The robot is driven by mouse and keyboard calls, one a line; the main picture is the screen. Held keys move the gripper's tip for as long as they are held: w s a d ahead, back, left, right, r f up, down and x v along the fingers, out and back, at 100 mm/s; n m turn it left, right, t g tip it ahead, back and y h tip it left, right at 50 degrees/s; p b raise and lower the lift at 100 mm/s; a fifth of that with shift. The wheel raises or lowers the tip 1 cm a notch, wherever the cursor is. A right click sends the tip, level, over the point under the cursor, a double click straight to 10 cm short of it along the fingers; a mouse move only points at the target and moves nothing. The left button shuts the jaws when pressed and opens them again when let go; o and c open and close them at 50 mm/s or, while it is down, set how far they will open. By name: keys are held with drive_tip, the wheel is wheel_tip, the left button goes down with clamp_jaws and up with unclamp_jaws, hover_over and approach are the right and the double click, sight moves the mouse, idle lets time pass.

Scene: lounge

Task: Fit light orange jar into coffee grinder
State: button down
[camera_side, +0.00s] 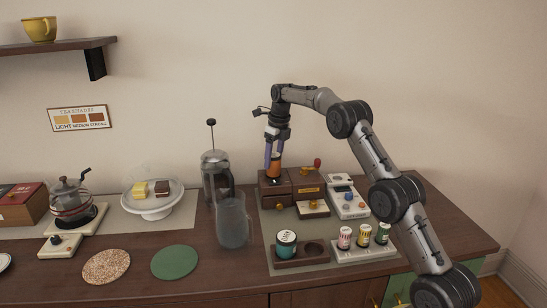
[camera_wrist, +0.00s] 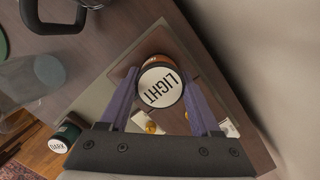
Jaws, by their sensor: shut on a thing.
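My gripper (camera_side: 273,153) is shut on the light orange jar (camera_side: 274,167), with its purple fingers on either side of it. In the wrist view the jar's white lid reading LIGHT (camera_wrist: 160,87) faces the camera between the fingertips (camera_wrist: 160,78). The jar is upright at the left part of the coffee grinder (camera_side: 305,184), a brown box with a red-knobbed handle (camera_side: 317,163). The jar's lower end meets the grinder's top in the side view. I cannot tell whether it sits in an opening or just above; its underside is hidden.
A dark teal jar (camera_side: 286,251) stands in a brown tray (camera_side: 300,265) beside an empty round recess. Small labelled jars stand in a white rack (camera_side: 365,254). A white device (camera_side: 347,203) is right of the grinder; a French press (camera_side: 215,180) and glass pitcher (camera_side: 232,222) are left.

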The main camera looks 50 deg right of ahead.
drive_tip(key=shift+f, duration=0.95)
unclamp_jaws()
drive_tip(key=shift+f, duration=0.1)
drive_tip(key=shift+s+r, duration=0.2)
drive_tip(key=shift+r, duration=1.05)
drive_tip(key=shift+s+r, duration=0.15)
drive_tip(key=shift+r, duration=1.1)
drive_tip(key=shift+s+r, duration=0.2)
drive_tip(key=shift+r, duration=1.05)
